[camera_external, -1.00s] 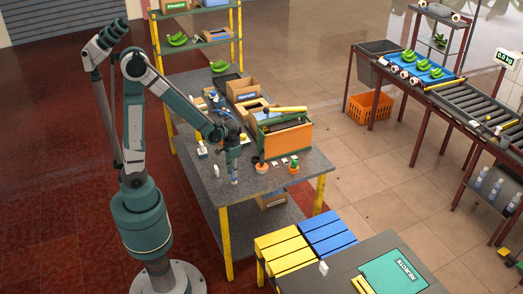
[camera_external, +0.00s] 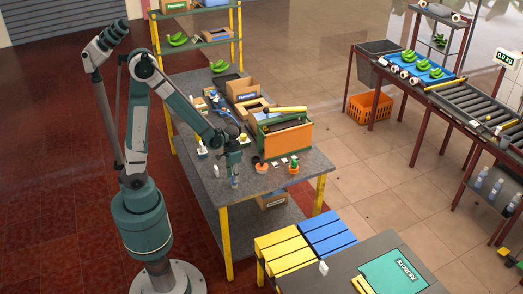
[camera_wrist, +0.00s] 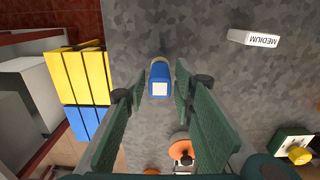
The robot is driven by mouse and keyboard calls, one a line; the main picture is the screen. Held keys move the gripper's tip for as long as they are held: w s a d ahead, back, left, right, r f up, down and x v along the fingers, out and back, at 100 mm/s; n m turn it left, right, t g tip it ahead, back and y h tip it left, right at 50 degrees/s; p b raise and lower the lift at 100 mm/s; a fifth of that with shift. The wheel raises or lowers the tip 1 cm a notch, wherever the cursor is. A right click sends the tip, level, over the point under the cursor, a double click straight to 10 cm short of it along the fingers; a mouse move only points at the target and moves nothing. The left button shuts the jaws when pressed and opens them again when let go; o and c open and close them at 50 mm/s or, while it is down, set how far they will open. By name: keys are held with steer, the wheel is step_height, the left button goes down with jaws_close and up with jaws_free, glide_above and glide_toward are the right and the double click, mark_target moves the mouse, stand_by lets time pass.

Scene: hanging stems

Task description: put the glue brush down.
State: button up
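My gripper (camera_external: 233,175) points down over the near end of the grey workbench. Its two green fingers (camera_wrist: 160,90) are apart in the wrist view. Between their tips is a small upright item with a blue side and white square (camera_wrist: 160,80). It also shows just below my fingers in the external view (camera_external: 235,184). Narrow gaps seem to show on both sides of it. I cannot tell for certain that it is the glue brush, nor whether it touches the bench. No other brush is clearly recognisable.
An orange pot (camera_external: 261,167) and another (camera_external: 294,168) stand to the right on the workbench (camera_external: 255,186). A small white item (camera_external: 216,171) stands to the left. Bare bench lies in front.

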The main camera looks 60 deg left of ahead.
steer(key=shift+o, duration=0.3)
steer(key=shift+r, duration=0.15)
step_height(320, 180, up, 12)
steer(key=p, duration=0.1)
steer(key=shift+p, duration=0.3)
stand_by(0.6)
steer(key=shift+r, duration=0.1)
stand_by(0.6)
steer(key=s+r+t, duration=0.7)
steer(key=s+r, duration=0.5)
steer(key=r, duration=0.1)
steer(key=shift+r, duration=0.4)
stand_by(0.5)
steer(key=shift+s, duration=0.1)
steer(key=shift+f, duration=0.1)
